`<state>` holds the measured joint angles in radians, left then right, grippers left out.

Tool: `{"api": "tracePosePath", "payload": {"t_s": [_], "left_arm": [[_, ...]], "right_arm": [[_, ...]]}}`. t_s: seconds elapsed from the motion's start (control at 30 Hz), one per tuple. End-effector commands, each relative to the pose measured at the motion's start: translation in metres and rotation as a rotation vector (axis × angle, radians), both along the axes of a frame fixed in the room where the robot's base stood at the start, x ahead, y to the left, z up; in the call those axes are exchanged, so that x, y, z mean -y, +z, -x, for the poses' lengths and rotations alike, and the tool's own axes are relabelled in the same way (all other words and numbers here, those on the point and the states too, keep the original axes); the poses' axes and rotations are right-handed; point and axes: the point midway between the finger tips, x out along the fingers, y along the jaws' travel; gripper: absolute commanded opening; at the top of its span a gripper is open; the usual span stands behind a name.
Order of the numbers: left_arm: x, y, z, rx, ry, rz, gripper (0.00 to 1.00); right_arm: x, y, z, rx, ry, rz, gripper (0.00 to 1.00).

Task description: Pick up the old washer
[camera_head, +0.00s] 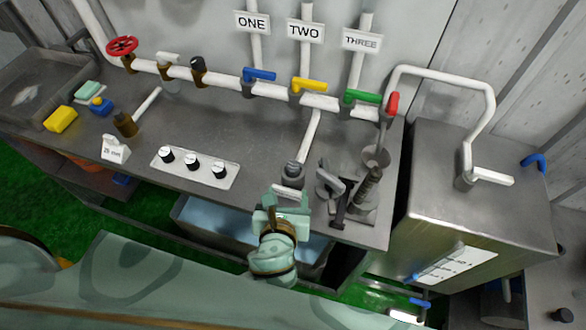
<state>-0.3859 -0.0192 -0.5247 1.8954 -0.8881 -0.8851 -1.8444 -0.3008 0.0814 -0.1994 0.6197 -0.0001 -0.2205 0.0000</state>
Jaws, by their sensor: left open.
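I cannot make out the old washer for sure. A dark grey fitting (293,174) stands near the bench's front edge, under the lower end of a white pipe (309,135). It has a darker ring-like top, too small to tell whether a washer lies there. My left gripper (289,192) is open, just in front of this fitting, and seems to hold nothing. I cannot tell whether its fingers touch the fitting. My right gripper is not in view.
The metal bench (235,130) carries a knob panel (195,167). Dark tools (345,205) stand close right of my gripper. White pipes with coloured valve levers cross behind. A metal cabinet (480,180) stands right. A water-filled tub (215,225) is below the front edge.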

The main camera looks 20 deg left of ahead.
Motion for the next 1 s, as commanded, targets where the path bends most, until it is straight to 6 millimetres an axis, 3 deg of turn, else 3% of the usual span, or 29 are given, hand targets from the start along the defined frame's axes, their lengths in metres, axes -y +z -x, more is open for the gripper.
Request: {"api": "tracePosePath", "payload": {"t_s": [0.2, 0.47, 0.7, 1.0], "left_arm": [[-0.008, -0.022, -0.045, 0.000, 0.002, 0.000, 0.59], [-0.011, -0.032, -0.067, -0.001, 0.004, 0.003, 0.59], [-0.015, -0.049, -0.100, -0.002, 0.003, 0.002, 0.59], [-0.016, -0.050, -0.106, -0.001, 0.003, 0.003, 0.59]], "right_arm": [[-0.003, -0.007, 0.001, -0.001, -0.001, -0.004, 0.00], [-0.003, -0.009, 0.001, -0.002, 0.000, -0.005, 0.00], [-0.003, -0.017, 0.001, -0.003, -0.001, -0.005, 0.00], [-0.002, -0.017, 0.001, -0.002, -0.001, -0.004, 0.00]]}}
